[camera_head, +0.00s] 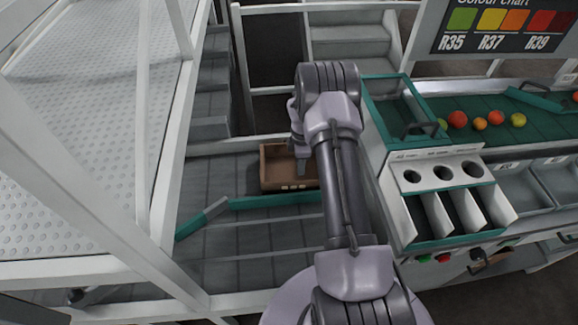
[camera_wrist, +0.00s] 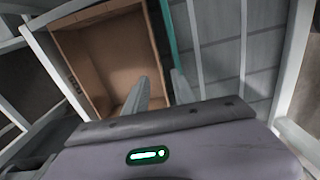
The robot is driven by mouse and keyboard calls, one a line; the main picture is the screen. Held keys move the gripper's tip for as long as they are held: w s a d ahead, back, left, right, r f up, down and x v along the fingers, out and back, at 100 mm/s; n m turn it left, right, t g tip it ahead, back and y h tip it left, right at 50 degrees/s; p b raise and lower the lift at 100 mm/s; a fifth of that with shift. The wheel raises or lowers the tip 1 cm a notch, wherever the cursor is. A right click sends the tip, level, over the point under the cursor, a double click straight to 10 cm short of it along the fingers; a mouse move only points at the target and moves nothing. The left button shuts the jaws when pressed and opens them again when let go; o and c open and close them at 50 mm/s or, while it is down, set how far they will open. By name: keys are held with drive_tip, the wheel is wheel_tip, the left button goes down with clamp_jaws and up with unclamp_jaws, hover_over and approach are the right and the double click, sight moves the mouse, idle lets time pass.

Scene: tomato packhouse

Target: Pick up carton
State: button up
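The carton (camera_head: 272,184) is an open, empty brown box on the grey slatted conveyor in the head view, partly hidden by my arm. In the wrist view the carton (camera_wrist: 72,75) fills the upper left, with its open inside showing. My gripper (camera_wrist: 160,82) is open, with a gap between its two fingers. One finger appears over the carton's inside and the other beyond its side wall, with that wall lined up between them. I cannot tell whether either finger touches it. In the head view my gripper (camera_head: 301,165) points down at the carton's right part.
A teal guide rail (camera_head: 275,200) runs along the carton's near side. A sorting stand (camera_head: 440,190) with round holes and chutes is to the right, beside a green belt (camera_head: 545,130) with several tomatoes (camera_head: 457,120). White frame posts (camera_head: 180,130) stand at left.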

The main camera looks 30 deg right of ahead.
sight(297, 181)
drive_tip(key=f+b, duration=0.1)
drive_tip(key=f, duration=0.2)
drive_tip(key=f+b, duration=0.1)
drive_tip(key=f, duration=0.3)
drive_tip(key=f+b, duration=0.2)
drive_tip(key=f, duration=0.2)
drive_tip(key=shift+w+a+f, duration=0.1)
drive_tip(key=shift+w+a, duration=0.15)
drive_tip(key=shift+w, duration=0.1)
drive_tip(key=shift+r, duration=0.2)
drive_tip(key=shift+c, duration=0.6)
clamp_jaws()
